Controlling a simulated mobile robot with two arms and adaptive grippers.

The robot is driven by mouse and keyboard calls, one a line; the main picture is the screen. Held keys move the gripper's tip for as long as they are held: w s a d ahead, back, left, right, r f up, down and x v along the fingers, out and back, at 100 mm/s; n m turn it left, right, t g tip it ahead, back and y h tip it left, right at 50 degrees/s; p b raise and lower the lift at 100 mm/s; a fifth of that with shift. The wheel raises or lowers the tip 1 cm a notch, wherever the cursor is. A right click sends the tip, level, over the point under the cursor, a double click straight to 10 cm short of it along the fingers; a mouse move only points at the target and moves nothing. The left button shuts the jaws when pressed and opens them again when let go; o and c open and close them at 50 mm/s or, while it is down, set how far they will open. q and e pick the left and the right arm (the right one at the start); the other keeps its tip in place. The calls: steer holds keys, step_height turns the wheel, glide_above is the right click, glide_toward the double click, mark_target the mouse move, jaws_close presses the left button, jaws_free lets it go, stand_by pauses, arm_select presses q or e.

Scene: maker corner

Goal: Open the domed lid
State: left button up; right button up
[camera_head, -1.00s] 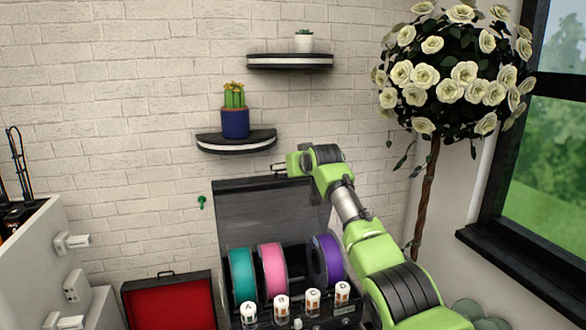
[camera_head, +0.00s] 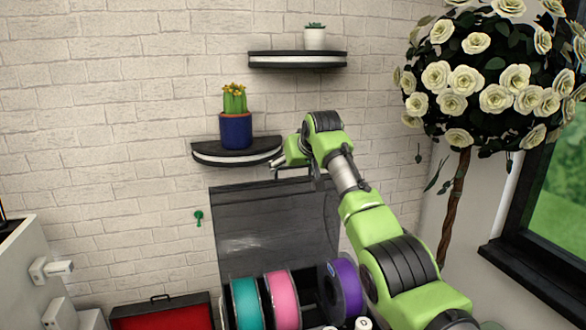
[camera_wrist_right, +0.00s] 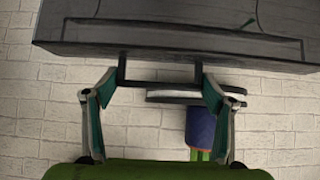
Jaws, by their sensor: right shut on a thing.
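The domed lid (camera_head: 275,232) is a dark, see-through panel that stands raised, nearly upright, behind the filament spools. It also shows across the top of the right wrist view (camera_wrist_right: 185,48). Its bar handle (camera_wrist_right: 160,84) sticks out from the lid's edge between my fingers. My right gripper (camera_head: 290,165) is at the lid's top edge, shut on the handle. In the right wrist view its two green-padded fingers (camera_wrist_right: 158,98) are far apart, at either end of the bar. My left gripper is not in view.
A teal spool (camera_head: 246,304), a pink spool (camera_head: 283,300) and a purple spool (camera_head: 343,291) stand below the lid. A shelf (camera_head: 238,152) with a potted cactus (camera_head: 235,130) is close to my right gripper in the picture. A red-lined case (camera_head: 160,316) lies at lower left.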

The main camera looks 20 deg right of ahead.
steer(key=shift+s, duration=0.1)
steer(key=o, duration=1.6)
steer(key=shift+s, duration=0.1)
steer(key=shift+r, duration=0.15)
steer(key=shift+s+r, duration=0.25)
steer(key=shift+s, duration=0.05)
steer(key=v, duration=1.1)
steer(key=shift+s, duration=0.15)
steer(key=shift+f, duration=0.1)
